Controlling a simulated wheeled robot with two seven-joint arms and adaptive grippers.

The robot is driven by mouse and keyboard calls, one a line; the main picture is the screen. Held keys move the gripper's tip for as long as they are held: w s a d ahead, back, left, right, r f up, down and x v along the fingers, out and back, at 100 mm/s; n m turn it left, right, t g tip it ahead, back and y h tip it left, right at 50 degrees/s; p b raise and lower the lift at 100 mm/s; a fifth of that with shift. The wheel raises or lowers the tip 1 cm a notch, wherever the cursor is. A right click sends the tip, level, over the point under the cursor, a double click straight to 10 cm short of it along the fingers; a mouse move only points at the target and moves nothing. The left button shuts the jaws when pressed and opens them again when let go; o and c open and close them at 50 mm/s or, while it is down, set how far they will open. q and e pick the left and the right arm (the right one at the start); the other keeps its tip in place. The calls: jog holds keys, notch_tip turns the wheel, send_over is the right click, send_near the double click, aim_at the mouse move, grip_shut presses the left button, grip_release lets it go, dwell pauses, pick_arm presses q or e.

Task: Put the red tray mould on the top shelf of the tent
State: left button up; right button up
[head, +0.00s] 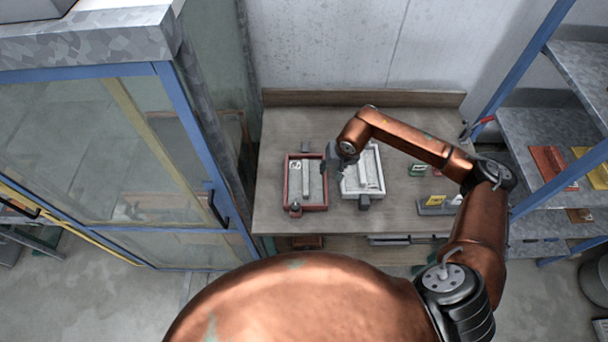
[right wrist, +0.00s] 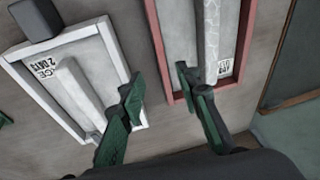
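The red tray mould (head: 291,182) lies on the wooden table, with a grey bar-shaped piece inside its red rim. In the right wrist view the red mould (right wrist: 161,47) is at the top right. A similar white mould (head: 362,186) lies just right of it; it also shows at the left in the right wrist view (right wrist: 140,140). My right gripper (head: 336,160) is above the gap between the two moulds. In the right wrist view its green fingers (right wrist: 158,85) are spread apart with nothing between them. My left gripper is not visible. The tent's top shelf cannot be made out.
A glass-doored cabinet with a blue frame (head: 190,130) stands at the left. Blue-framed metal shelves (head: 540,130) stand at the right and hold a red and a yellow item. Small items, including a yellow-marked block (head: 435,203), lie on the table's right part.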

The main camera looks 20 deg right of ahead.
aim_at(325, 174)
jog(key=x, duration=0.1)
jog(key=p+x, duration=0.1)
jog(key=x, duration=0.1)
jog(key=shift+a, duration=0.2)
jog(key=shift+p+x, duration=0.3)
jog(key=shift+x, duration=0.85)
jog(key=shift+w+d+f, duration=0.1)
jog(key=shift+w+f, duration=0.05)
jog(key=shift+f, duration=0.4)
grip_shut()
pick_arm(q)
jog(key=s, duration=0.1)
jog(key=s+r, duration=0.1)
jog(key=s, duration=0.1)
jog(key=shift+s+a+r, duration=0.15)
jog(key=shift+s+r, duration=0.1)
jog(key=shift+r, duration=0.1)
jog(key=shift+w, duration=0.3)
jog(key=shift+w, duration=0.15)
pick_arm(e)
jog(key=shift+w+r, duration=0.15)
